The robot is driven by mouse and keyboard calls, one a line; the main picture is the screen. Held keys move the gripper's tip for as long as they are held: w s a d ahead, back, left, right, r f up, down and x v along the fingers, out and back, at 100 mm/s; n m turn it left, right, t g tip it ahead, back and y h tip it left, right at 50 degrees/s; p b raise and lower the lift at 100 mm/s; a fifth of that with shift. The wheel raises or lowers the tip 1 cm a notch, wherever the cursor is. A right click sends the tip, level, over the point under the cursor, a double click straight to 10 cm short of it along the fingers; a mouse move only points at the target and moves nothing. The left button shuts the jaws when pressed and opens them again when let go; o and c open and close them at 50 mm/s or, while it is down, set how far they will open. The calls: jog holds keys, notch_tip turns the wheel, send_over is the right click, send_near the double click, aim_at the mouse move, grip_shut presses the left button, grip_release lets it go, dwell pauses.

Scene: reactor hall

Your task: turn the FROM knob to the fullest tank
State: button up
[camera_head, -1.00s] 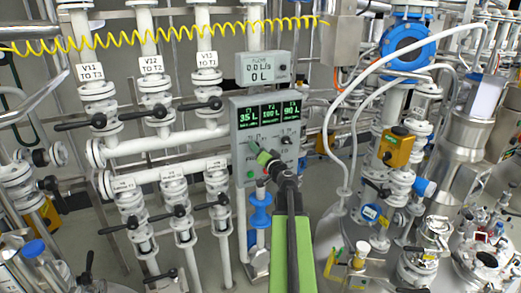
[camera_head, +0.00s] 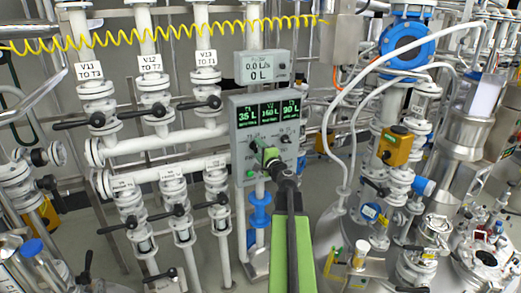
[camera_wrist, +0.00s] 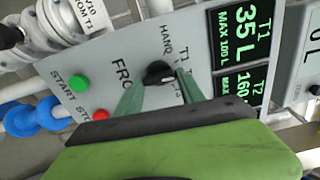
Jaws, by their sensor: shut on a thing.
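The grey control panel (camera_head: 239,165) shows three green tank readouts: T1 35 L, T2 160 L and T3 90 L. T2 reads highest. In the wrist view the black FROM knob (camera_wrist: 158,72) is between my gripper's (camera_wrist: 155,80) two green fingertips, which are shut on it. The knob's pointer direction is hard to tell. Labels HAND, T1, T2 and T3 lie around it, some partly covered by a finger.
A second knob (camera_head: 286,139) sits to the right on the panel. A green START button (camera_wrist: 79,82) and a red STOP button (camera_wrist: 100,115) are close by my fingers. A flow meter (camera_head: 263,67) reads 0.0 L/s. Valve pipes stand left, vessels right.

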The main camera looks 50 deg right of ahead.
jog(key=shift+s+f+m, duration=0.1)
jog(key=shift+m, duration=1.5)
jog(key=o, duration=1.3)
jog(key=shift+o, duration=0.3)
